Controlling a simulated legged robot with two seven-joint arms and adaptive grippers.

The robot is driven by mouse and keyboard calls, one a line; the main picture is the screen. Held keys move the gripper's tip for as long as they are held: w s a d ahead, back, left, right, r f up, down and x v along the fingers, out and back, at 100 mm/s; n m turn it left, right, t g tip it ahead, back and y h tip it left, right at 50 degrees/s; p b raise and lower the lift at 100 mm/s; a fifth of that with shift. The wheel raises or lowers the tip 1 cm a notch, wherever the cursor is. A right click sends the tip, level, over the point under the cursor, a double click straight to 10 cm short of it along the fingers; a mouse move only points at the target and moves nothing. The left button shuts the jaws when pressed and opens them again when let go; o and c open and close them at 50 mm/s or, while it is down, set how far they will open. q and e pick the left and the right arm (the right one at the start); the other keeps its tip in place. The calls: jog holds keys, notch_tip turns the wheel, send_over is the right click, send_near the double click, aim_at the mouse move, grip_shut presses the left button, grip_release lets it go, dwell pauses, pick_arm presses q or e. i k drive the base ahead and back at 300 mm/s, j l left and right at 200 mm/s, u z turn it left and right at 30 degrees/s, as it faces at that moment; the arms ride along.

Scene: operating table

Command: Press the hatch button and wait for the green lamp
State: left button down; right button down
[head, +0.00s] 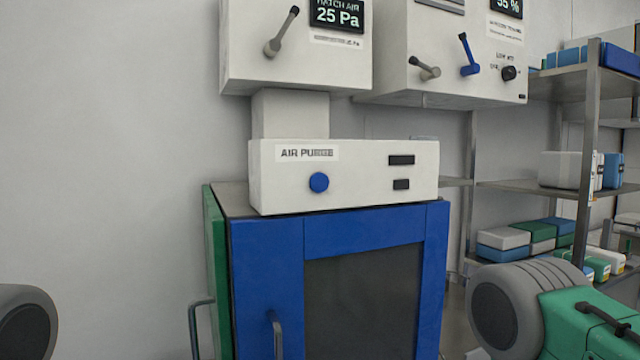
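The hatch button is a round blue button (319,182) on the front of a white box (345,186) labelled "AIR PU..." with the rest of the label blurred. Two small dark windows (401,170) sit at the right of that box, and no green light shows in them. The box stands on a blue hatch cabinet (365,235) with a dark glass pane. My grippers are not in view; only rounded grey parts of my arms show at the lower left and lower right, apart from the button.
A panel reading "25 Pa" (337,14) with a grey lever (282,32) hangs above. Another panel (465,50) has grey and blue levers. Metal shelves (520,188) with boxes stand at right. Space before the button is clear.

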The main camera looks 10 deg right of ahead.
aim_at(319, 182)
jog(key=k, duration=0.65)
jog(key=z, duration=1.05)
jog(key=j+z, duration=0.15)
jog(key=z, duration=0.15)
jog(key=j, duration=2.55)
